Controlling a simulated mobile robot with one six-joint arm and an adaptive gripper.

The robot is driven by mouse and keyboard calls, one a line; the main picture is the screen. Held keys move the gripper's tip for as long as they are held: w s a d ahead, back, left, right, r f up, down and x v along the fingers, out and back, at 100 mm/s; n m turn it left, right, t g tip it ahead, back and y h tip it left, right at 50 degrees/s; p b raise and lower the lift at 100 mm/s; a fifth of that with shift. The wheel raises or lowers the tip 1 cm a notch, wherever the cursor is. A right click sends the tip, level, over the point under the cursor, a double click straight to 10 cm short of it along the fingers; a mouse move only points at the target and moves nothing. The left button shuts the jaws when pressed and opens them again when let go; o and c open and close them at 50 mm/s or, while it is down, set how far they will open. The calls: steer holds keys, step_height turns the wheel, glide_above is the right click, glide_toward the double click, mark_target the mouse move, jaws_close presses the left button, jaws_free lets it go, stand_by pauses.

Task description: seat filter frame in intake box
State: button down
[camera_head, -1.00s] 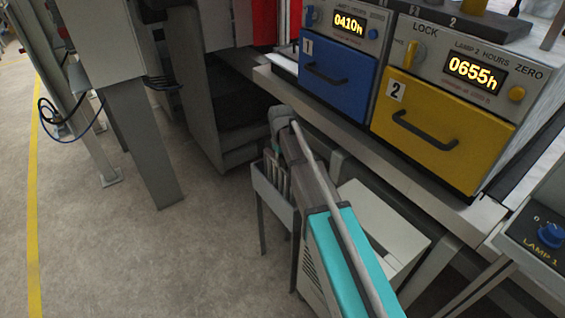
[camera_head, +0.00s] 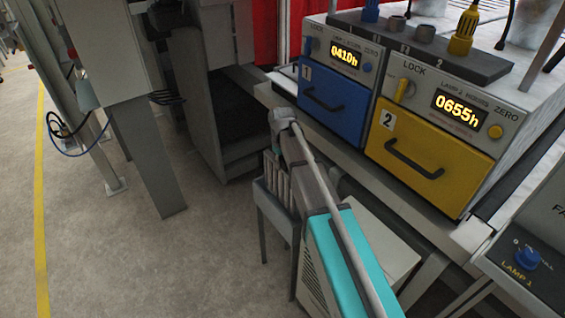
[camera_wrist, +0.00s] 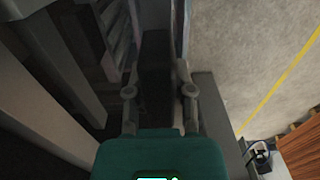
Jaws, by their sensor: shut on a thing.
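In the wrist view my gripper (camera_wrist: 159,92) has a finger on each side of a dark, narrow piece (camera_wrist: 156,68). I take this piece to be the filter frame, but its outline is dim. The gripper is shut on it, and the piece runs away from the teal palm. In the head view my arm reaches away from the lower right, and its far end hides the gripper and the held piece. I cannot make out the intake box for certain in either view.
A grey stand (camera_head: 262,196) with several upright plates is left of my arm. The machine has a blue drawer (camera_head: 333,104) and a yellow drawer (camera_head: 437,160), both shut. A lamp panel (camera_head: 533,262) is at lower right. Open floor (camera_head: 100,255) lies left.

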steer(key=shift+r, duration=0.4)
stand_by(0.5)
step_height(320, 180, up, 15)
steer(key=p, duration=1.6)
steer(key=shift+r, duration=0.2)
steer(key=shift+s, duration=0.2)
